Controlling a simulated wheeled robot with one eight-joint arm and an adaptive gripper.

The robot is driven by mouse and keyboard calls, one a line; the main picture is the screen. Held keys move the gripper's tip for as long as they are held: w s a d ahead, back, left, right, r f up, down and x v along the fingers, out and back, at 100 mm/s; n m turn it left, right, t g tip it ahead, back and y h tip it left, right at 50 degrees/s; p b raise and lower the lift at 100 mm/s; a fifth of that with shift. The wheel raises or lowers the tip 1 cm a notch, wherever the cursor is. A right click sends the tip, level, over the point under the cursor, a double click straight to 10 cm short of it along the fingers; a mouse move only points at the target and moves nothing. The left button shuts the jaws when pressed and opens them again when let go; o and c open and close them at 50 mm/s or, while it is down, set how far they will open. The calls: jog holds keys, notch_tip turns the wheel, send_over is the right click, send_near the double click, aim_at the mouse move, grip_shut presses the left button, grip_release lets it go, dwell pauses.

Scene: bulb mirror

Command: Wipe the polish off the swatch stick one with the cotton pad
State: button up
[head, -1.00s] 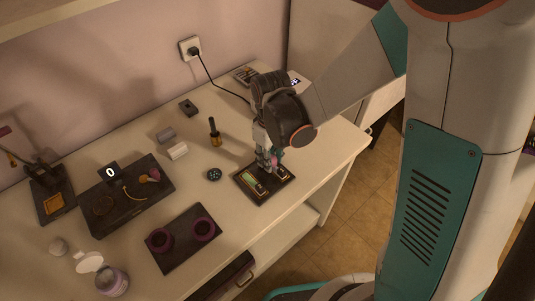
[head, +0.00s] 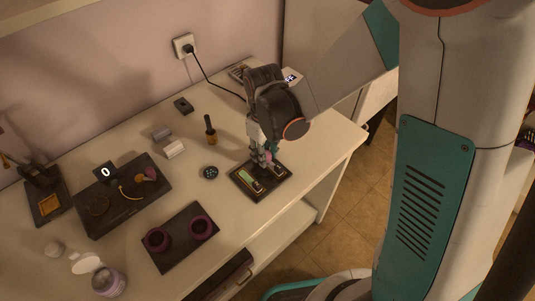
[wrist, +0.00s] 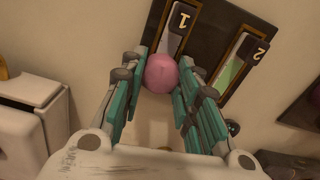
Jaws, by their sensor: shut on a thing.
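The cotton pad shows as a round pink piece (wrist: 161,74) between my gripper's fingertips (wrist: 162,82) in the wrist view. My gripper is shut on it. Swatch stick one (wrist: 171,43), under the label 1, looks pale grey where it shows. The pad hides its near end; I cannot tell whether they touch. Swatch stick two (wrist: 230,72), labelled 2, is partly green. Both sit in gold-edged slots on a dark board (wrist: 213,22). In the head view, my gripper (head: 265,161) is over the back part of this board (head: 262,196).
A dark tray with two purple rings (head: 182,252) and an open jar (head: 109,281) lie farther left. The table's front edge is close by.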

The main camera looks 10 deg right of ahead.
jog(key=shift+w+a, duration=0.3)
jog(key=shift+w, duration=0.15)
jog(key=shift+s+d, duration=0.5)
jog(key=shift+s, duration=0.2)
jog(key=shift+s+d, duration=0.45)
jog(key=shift+s, duration=0.2)
jog(key=shift+w+a, duration=0.5)
jog(key=shift+w, duration=0.2)
jog(key=shift+w+a, duration=0.45)
jog(key=shift+w, duration=0.25)
jog(key=shift+r+p, duration=1.6)
jog(key=shift+r, duration=0.85)
